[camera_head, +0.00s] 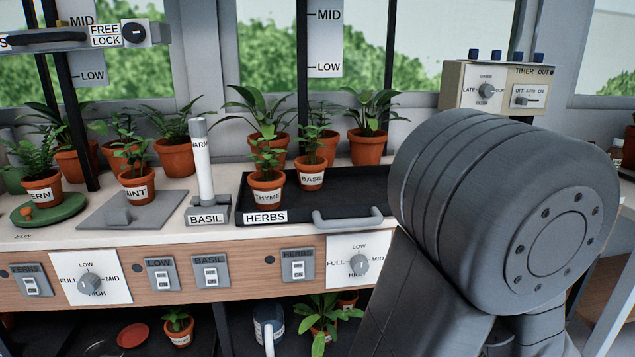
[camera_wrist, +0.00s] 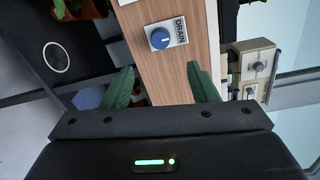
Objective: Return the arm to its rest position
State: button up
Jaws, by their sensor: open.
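My gripper (camera_wrist: 161,84) shows in the wrist view, with two green fingers apart and nothing between them. Beyond the fingers is a wooden panel with a blue DRAIN knob (camera_wrist: 160,39). The gripper looks clear of the panel, though the gap is hard to judge. In the head view my dark grey arm is large at the right, raised in front of the bench (camera_head: 130,215). It hides the bench's right part. My gripper is not visible in the head view.
A black HERBS tray (camera_head: 350,195) with a grey handle holds potted THYME (camera_head: 266,190) and BASIL (camera_head: 311,177). MINT (camera_head: 138,188) and a fern (camera_head: 42,188) stand left. A timer box (camera_head: 490,88) stands behind my arm. Switches and dials line the bench front.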

jog(key=w+a+b, duration=0.1)
jog(key=w+b, duration=0.1)
jog(key=w, duration=1.1)
jog(key=shift+f+b, duration=0.3)
jog(key=shift+b, duration=0.05)
jog(key=s+d+p, duration=0.1)
jog(key=s+p, duration=0.2)
jog(key=s, duration=1.1)
jog(key=w+m+y+p, duration=0.1)
jog(key=w+m+p, duration=1.3)
jog(key=p, duration=0.8)
jog(key=shift+a+m, duration=0.3)
jog(key=shift+m, duration=0.7)
dwell(0.3)
